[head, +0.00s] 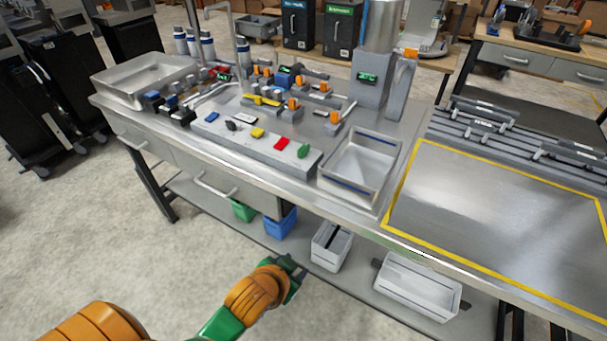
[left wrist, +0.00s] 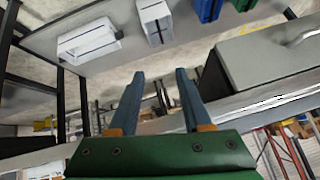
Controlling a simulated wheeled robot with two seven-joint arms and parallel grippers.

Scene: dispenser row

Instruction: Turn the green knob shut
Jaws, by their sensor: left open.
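The green knob (head: 304,151) is on the right end of a pale grey panel (head: 265,150) at the front of the steel counter, in the head view. It looks like an elongated handle; I cannot tell its exact turn. A red knob (head: 281,144) sits just left of it. My left gripper (head: 299,273) is low in front of the counter, well below and apart from the green knob. In the left wrist view its two fingers (left wrist: 160,76) stand apart with nothing between them. The green knob does not show in that view. My right gripper is not in view.
More knobs, including a yellow one (head: 257,133), line the panel to the left. A steel tray (head: 360,168) stands right of the panel. The counter's drawer (head: 200,180) and lower shelf with white bins (head: 330,246) are near my left arm. The yellow-outlined area (head: 500,220) is clear.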

